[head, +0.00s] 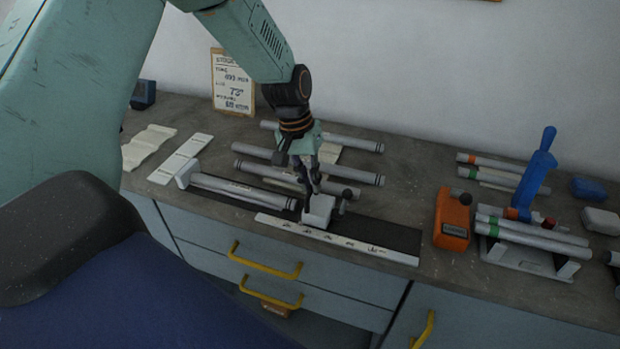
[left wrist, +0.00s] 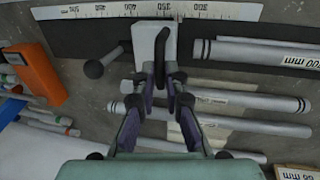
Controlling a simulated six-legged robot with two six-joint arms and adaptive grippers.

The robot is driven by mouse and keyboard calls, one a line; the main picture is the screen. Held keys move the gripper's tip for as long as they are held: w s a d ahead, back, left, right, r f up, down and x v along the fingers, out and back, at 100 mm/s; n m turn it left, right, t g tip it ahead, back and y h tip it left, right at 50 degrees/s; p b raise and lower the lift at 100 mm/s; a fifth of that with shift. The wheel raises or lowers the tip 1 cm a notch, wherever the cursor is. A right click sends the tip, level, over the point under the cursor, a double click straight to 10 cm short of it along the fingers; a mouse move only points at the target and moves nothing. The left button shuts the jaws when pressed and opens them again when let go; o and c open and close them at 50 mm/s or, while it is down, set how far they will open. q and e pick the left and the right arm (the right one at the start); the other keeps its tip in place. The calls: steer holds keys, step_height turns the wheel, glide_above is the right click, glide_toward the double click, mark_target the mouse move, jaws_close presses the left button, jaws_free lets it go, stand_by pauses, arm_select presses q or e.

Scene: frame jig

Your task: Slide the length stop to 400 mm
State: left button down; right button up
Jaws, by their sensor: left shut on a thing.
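The length stop (head: 318,212) is a pale block on the dark rail of the jig, with a black handle and a round-knobbed lever (left wrist: 95,68). In the left wrist view the block (left wrist: 148,40) sits beside the white scale (left wrist: 110,12), near its middle. My left gripper (head: 312,185) is shut on the black handle (left wrist: 160,45) from above. A grey tube (head: 240,190) lies along the rail, its end a little apart from the stop. My right gripper is not in view.
Several grey tubes (head: 300,158) lie behind the jig. An orange device (head: 452,220) stands to the right, then a tube rack with a blue-handled tool (head: 537,175). The dark rail (head: 385,235) is clear to the right of the stop.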

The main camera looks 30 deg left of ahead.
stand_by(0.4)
arm_select(q)
steer(key=d, duration=0.2)
steer(key=w+d+b, duration=0.1)
steer(key=d, duration=0.1)
steer(key=w+d, duration=0.1)
steer(key=d, duration=0.2)
steer(key=shift+r, duration=0.1)
steer(key=shift+a, duration=0.1)
steer(key=c, duration=1.8)
jaws_free()
steer(key=o, duration=0.4)
steer(key=shift+s, duration=0.2)
